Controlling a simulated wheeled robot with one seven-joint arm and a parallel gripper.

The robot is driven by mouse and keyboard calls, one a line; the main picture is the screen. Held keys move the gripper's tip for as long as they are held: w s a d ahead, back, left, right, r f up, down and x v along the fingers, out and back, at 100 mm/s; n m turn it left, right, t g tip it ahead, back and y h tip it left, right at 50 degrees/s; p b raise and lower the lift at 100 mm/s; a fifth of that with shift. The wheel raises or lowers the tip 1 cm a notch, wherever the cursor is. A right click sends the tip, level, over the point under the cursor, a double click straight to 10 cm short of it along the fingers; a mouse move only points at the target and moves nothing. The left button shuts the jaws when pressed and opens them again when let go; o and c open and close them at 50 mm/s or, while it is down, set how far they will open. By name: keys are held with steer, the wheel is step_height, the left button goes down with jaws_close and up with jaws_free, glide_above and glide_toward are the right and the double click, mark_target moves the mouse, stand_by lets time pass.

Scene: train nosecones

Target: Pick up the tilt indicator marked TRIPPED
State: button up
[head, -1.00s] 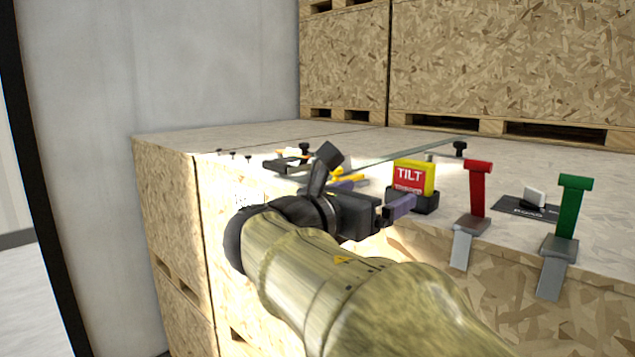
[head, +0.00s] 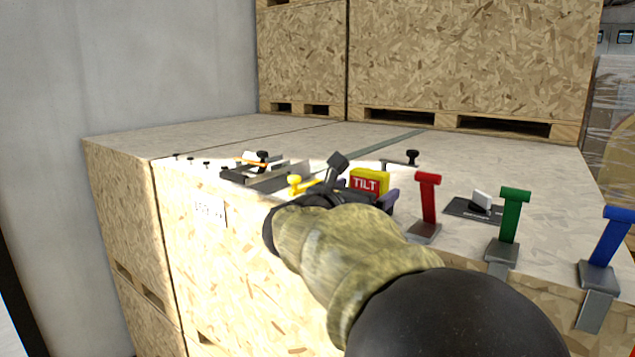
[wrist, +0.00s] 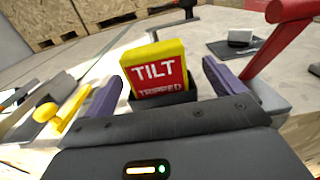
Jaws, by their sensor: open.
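The tilt indicator (head: 370,182) is a yellow block with a red face. It stands upright in a dark holder near the front edge of the crate top. In the wrist view the indicator (wrist: 156,73) reads TILT, with TRIPPED below, its lower part inside the dark holder (wrist: 203,86). My gripper (wrist: 158,90) is open, with one purple finger to each side of the indicator and gaps between. In the head view my gripper (head: 362,197) is at the indicator, and my arm hides the holder and most of the fingers.
A red lever (head: 428,203), green lever (head: 510,222) and blue lever (head: 606,240) line the front edge to the right. A white block on a dark plate (head: 476,207) lies behind them. Yellow-handled metal parts (head: 297,184) lie left. The crate top (head: 330,140) behind is mostly clear.

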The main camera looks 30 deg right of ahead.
mark_target(373, 185)
steer(key=shift+d, duration=0.25)
steer(key=shift+s+a+r, duration=0.1)
steer(key=shift+s+a, duration=0.1)
steer(key=shift+w+d+p, duration=0.4)
steer(key=shift+p, duration=0.05)
steer(key=p+x, duration=0.1)
steer(key=x, duration=0.2)
steer(key=p+x, duration=0.1)
steer(key=shift+w+d+f+p, duration=0.1)
steer(key=shift+w+f+p, duration=0.2)
steer(key=shift+w, duration=0.05)
steer(key=shift+s, duration=0.1)
steer(key=shift+c, duration=0.2)
steer(key=c, duration=1)
